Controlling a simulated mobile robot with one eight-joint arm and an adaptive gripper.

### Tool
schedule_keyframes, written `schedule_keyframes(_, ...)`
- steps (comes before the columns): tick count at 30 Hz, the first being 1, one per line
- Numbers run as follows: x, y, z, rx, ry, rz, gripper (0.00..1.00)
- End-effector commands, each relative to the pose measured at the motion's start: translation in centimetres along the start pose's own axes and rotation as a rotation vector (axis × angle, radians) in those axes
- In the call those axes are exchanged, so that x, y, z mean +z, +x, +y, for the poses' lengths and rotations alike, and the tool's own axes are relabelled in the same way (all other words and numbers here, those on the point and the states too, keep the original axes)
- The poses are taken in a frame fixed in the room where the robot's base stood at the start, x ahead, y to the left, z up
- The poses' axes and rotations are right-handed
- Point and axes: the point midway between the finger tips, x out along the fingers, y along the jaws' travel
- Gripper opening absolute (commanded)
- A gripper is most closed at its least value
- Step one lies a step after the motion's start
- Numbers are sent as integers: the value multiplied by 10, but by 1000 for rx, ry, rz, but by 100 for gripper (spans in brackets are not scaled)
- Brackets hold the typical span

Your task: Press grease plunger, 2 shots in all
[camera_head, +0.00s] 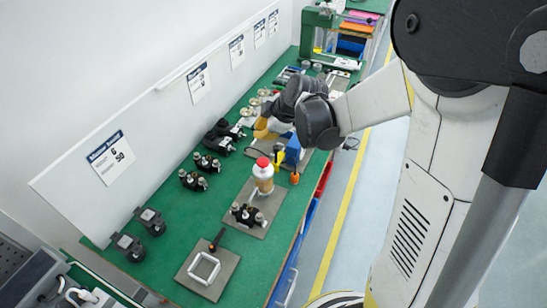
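A pale, amber-tinted container (262,183) with a red top (262,162) stands upright on the green bench, at the back of a grey plate; it appears to be the grease dispenser with its plunger. A dark part with metal fittings (247,214) sits on the plate in front of it. My arm reaches over the bench from the right, and its dark wrist (318,122) is above and behind the container, apart from it. My gripper (264,128) seems to be at the wrist's left end; its fingers are too small and hidden to read.
A blue block (293,150) and orange and yellow items stand behind the container. Dark fittings (207,163) line the left side. A grey plate with a white square frame (204,269) lies in front. A white wall panel (85,195) borders the bench.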

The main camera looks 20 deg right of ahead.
Motion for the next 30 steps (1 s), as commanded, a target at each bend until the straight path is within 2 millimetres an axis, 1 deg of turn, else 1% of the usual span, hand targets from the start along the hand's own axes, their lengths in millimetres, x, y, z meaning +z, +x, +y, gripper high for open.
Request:
schedule_keyframes(8,2,1,0,1,1,-1,0)
schedule_keyframes(14,7,11,-6,1,1,-1,0)
schedule_keyframes(20,18,31,-16,1,1,-1,0)
schedule_keyframes(27,33,59,-31,1,1,-1,0)
schedule_keyframes(30,37,67,-36,1,1,-1,0)
